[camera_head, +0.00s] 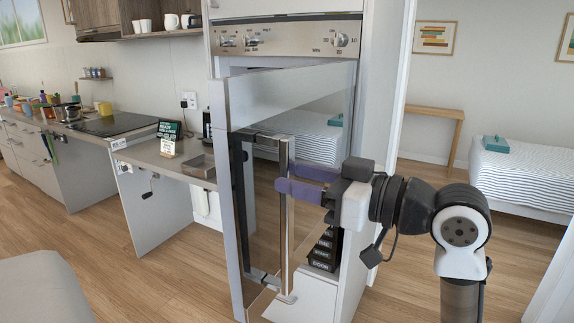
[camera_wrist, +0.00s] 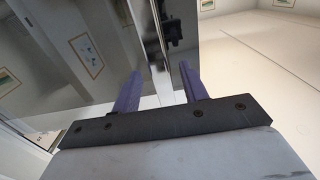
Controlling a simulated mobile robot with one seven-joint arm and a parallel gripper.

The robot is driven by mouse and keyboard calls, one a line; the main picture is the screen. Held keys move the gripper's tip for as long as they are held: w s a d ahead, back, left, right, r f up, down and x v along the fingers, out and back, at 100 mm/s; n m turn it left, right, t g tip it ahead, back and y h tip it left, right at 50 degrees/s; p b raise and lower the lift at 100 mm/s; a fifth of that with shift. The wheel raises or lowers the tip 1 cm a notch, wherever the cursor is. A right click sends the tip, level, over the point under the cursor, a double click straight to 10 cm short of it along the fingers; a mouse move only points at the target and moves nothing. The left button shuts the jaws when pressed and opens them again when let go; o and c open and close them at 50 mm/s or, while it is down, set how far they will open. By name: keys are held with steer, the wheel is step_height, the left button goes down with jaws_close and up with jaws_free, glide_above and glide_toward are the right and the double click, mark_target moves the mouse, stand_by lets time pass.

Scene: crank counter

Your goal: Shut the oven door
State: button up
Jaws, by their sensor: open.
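The oven door (camera_head: 290,88) is a tall panel of mirror-like glass on the tall white cabinet. It stands partly open, its left edge swung out from the cabinet toward me. A vertical metal handle (camera_head: 286,240) stands off the door near that left edge. My gripper (camera_head: 283,186) has purple fingers and reaches in from the right at about the handle's middle height. In the wrist view, the handle (camera_wrist: 148,30) runs between the two spread fingers (camera_wrist: 160,80). The fingers are open, with a gap showing beside the bar. Whether either finger touches it I cannot tell.
A control panel with knobs (camera_head: 290,38) sits above the door. A counter (camera_head: 140,144) with a small tray (camera_head: 195,166) and a crank (camera_head: 150,187) is to the left. A grey rounded surface (camera_head: 45,285) is at lower left. Wooden floor (camera_head: 150,280) lies clear before the cabinet.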

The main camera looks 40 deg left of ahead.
steer(key=shift+x, duration=1.45)
steer(key=shift+c, duration=0.3)
jaws_close()
